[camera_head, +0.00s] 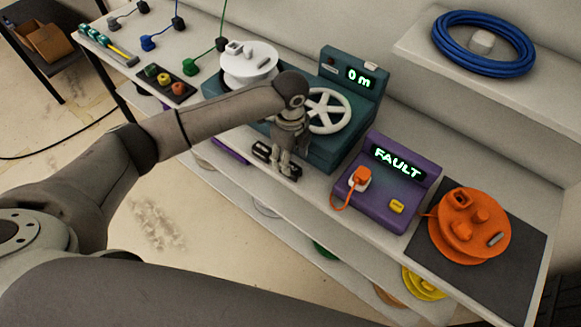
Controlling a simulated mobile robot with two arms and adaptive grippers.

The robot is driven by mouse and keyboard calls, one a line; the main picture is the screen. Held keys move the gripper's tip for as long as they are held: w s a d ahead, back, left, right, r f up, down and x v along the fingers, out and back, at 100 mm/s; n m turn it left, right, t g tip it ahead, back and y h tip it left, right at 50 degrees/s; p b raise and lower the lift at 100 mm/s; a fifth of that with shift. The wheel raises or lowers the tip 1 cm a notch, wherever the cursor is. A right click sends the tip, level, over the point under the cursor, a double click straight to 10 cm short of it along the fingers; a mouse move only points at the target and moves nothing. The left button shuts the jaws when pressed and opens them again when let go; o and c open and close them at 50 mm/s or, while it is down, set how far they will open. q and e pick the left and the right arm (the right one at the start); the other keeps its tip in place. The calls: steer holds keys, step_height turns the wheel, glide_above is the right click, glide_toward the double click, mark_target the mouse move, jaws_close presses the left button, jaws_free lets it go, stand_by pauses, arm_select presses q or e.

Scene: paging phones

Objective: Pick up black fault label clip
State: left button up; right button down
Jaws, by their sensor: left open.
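My left gripper (277,161) points down at the front edge of the bench, in front of the teal machine with the white handwheel. Its jaws are open. Dark pieces show at its fingertips, and I cannot tell whether the black fault label clip is among them or hidden behind the fingers. I cannot pick the clip out clearly anywhere else. The purple box (378,205) reading FAULT stands to the right of the gripper, with an orange plug (361,177) in its front. My right gripper is not in view.
The teal machine (352,97) reads "0 m" and stands close behind my gripper. A white reel (249,66) is on its left; an orange reel (468,228) sits on a dark mat at right. A blue cable coil (484,43) lies on the upper shelf. Lower shelves hold coloured coils.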

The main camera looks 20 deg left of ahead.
mark_target(292, 167)
arm_select(q)
steer(key=shift+d+f+p, duration=0.15)
steer(key=shift+f+p, duration=0.25)
steer(key=shift+f, duration=1)
steer(key=shift+d+f+p, duration=0.1)
steer(key=shift+f+p, duration=0.25)
steer(key=shift+f, duration=1)
steer(key=c, duration=0.9)
